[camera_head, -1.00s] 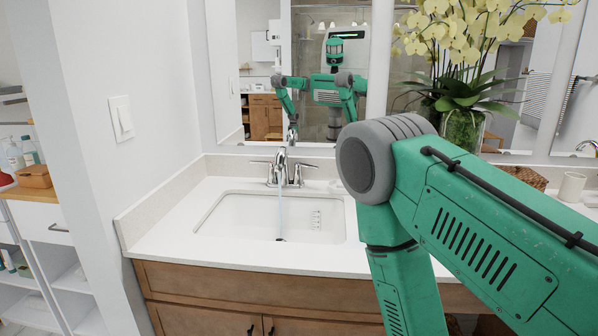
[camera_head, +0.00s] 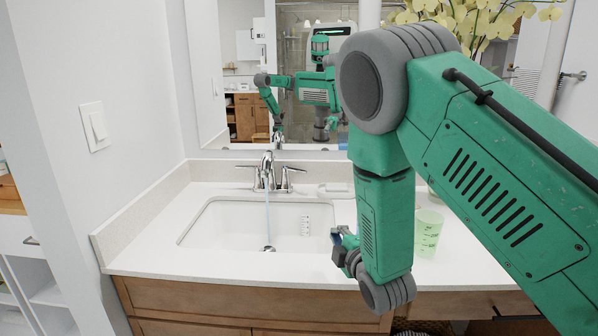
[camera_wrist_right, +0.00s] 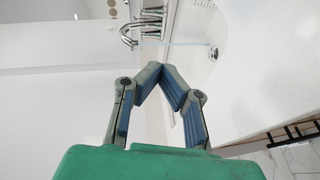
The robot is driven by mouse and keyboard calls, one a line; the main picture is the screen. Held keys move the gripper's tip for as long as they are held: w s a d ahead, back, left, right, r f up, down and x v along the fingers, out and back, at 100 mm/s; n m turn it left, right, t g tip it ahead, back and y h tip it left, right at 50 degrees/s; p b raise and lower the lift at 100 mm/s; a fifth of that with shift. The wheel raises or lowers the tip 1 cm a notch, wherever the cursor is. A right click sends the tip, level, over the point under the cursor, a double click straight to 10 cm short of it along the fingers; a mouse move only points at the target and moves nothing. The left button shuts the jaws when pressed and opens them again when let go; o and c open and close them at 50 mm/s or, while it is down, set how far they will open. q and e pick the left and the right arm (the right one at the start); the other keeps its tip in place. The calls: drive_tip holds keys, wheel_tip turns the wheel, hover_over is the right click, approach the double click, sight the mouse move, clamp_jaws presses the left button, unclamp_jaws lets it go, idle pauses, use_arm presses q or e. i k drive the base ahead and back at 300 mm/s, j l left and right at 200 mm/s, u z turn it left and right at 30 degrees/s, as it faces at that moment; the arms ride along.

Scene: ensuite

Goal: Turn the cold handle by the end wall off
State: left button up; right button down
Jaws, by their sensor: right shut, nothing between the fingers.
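The chrome faucet (camera_head: 267,170) stands behind the sink, with a lever handle on each side. Its left handle (camera_head: 246,167), nearer the left end wall (camera_head: 135,130), points out to the left. The right handle (camera_head: 294,170) points out to the right. A thin water stream (camera_head: 267,212) runs from the spout. My right gripper (camera_head: 339,239) is low over the counter at the basin's front right, shut and empty, well apart from both handles. In the right wrist view the fingertips (camera_wrist_right: 162,70) meet, with the faucet (camera_wrist_right: 140,30) beyond them. My left gripper is not in view.
The white basin (camera_head: 220,222) lies between my right gripper and the faucet. A translucent green cup (camera_head: 428,232) stands on the counter right of my forearm. A low dish (camera_head: 334,191) sits right of the faucet. The mirror (camera_head: 225,70) rises behind.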

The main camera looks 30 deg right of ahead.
sight(285, 168)
drive_tip(key=i+l, duration=0.15)
drive_tip(key=i, duration=0.3)
drive_tip(key=i+l, duration=0.1)
drive_tip(key=i, duration=0.3)
